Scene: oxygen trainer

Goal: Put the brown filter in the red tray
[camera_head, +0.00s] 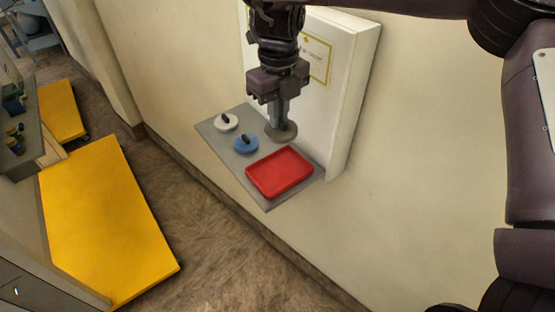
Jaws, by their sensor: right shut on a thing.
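My right gripper (279,117) points down over a grey shelf and is shut on the brown filter (283,134), a small round grey-brown disc. The filter is just behind the red tray (262,186), near the white panel. I cannot tell whether it touches the shelf or hangs just above it. The red tray is shallow, with a raised rim, and looks empty. It sits at the front right of the shelf. My left gripper is not in view.
The grey shelf (211,133) also carries a white disc (218,124) and a blue disc (240,146), each with a dark knob. A white panel (352,90) stands behind. Yellow platforms (105,225) are at the left, with brown floor between.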

